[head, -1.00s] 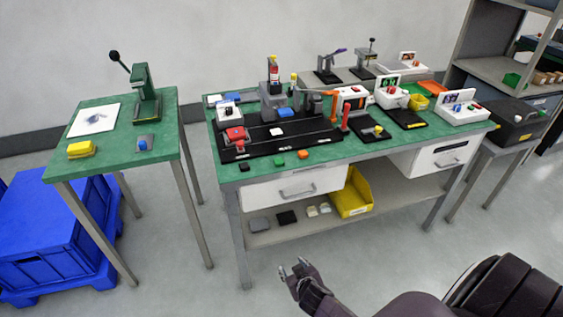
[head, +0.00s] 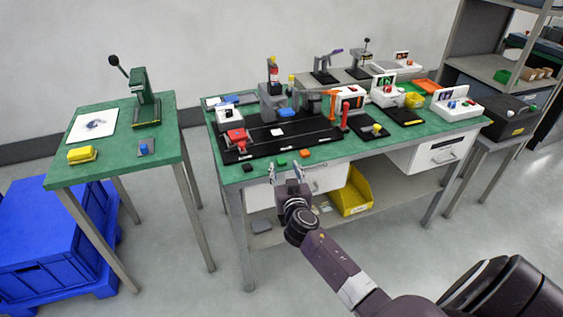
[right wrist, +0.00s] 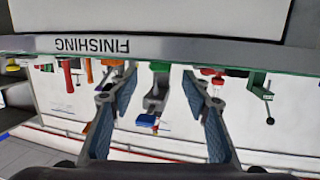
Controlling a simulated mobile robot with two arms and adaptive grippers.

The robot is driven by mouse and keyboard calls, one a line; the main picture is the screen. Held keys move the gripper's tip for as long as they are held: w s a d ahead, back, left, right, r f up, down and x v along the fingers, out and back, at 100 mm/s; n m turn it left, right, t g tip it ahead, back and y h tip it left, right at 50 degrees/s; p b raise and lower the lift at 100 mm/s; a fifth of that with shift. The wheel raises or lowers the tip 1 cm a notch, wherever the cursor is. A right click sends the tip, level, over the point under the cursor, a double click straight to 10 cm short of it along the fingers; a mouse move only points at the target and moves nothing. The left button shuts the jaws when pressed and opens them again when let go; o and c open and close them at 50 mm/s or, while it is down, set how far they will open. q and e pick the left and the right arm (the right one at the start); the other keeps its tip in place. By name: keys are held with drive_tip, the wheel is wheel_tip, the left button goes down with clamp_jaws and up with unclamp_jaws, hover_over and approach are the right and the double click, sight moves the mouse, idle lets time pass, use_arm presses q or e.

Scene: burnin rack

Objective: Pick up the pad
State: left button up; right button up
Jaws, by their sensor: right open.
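I cannot tell for sure which thing is the pad. My right gripper (head: 285,170) is open and empty, at the bench's front edge just below the green block in the picture. In the right wrist view its spread fingers (right wrist: 158,88) have nothing between them. My left gripper is not in view.
The bench carries a red fixture (head: 236,140) and several devices. Its drawers and lower shelf are below, with a yellow bin (head: 352,195). A smaller green table (head: 115,165) stands left, with a blue crate (head: 55,235) beneath. Floor between the tables is clear.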

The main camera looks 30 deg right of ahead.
sight(282, 163)
drive_tip(key=shift+x, duration=1.65)
drive_tip(key=shift+a+f, duration=0.1)
drive_tip(key=shift+a, duration=0.05)
drive_tip(key=c, duration=0.8)
